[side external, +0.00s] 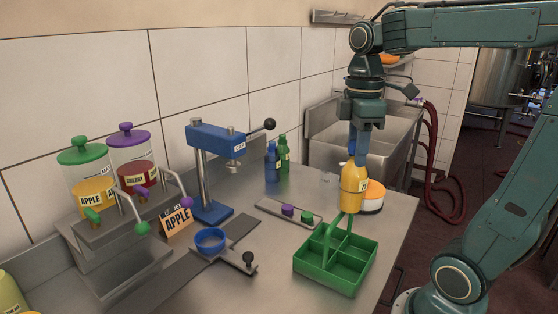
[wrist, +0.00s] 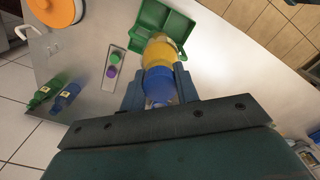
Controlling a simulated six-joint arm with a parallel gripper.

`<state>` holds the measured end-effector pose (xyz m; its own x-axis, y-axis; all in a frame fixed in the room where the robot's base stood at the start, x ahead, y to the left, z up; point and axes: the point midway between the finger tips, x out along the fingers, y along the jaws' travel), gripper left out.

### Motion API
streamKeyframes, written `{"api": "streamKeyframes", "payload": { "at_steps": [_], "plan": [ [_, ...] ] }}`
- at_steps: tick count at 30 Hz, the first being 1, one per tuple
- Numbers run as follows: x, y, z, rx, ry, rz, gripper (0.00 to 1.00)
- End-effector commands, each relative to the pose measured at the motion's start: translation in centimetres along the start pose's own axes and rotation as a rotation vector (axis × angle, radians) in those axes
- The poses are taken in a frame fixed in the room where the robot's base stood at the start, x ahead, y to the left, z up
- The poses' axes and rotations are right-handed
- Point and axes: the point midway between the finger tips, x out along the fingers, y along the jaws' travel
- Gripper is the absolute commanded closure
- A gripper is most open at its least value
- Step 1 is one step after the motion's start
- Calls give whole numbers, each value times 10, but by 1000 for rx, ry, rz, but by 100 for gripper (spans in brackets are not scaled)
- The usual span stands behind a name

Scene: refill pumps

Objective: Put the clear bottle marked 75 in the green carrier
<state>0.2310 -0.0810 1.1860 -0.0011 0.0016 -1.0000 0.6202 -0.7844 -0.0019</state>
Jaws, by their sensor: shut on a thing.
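The clear bottle (side external: 352,189), filled with yellow liquid and capped in blue, hangs upright from my gripper (side external: 359,152). Its label is only partly readable; a 7 seems to show. In the wrist view the bottle (wrist: 161,52) has its blue cap between the two fingers. The gripper is shut on it. The green carrier (side external: 323,283) stands on the bench below, with a centre handle and several compartments that look empty. The bottle's base appears above the carrier's back edge; whether it is over a compartment I cannot tell. The carrier (wrist: 146,16) also shows beyond the bottle in the wrist view.
An orange-topped round container (side external: 371,202) stands right behind the bottle. A tray with purple and green caps (side external: 289,212) lies left of the carrier. Blue (side external: 271,163) and green (side external: 284,155) bottles stand at the back. A blue press (side external: 215,140) and two dispensers are left.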

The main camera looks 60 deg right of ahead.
Motion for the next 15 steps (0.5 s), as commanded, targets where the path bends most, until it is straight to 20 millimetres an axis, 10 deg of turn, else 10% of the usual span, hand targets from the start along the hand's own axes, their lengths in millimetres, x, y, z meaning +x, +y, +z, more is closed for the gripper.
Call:
{"api": "streamKeyframes", "payload": {
  "at_steps": [15],
  "plan": [
    [42,-36,20,-83,0,-1,100]
  ]
}}
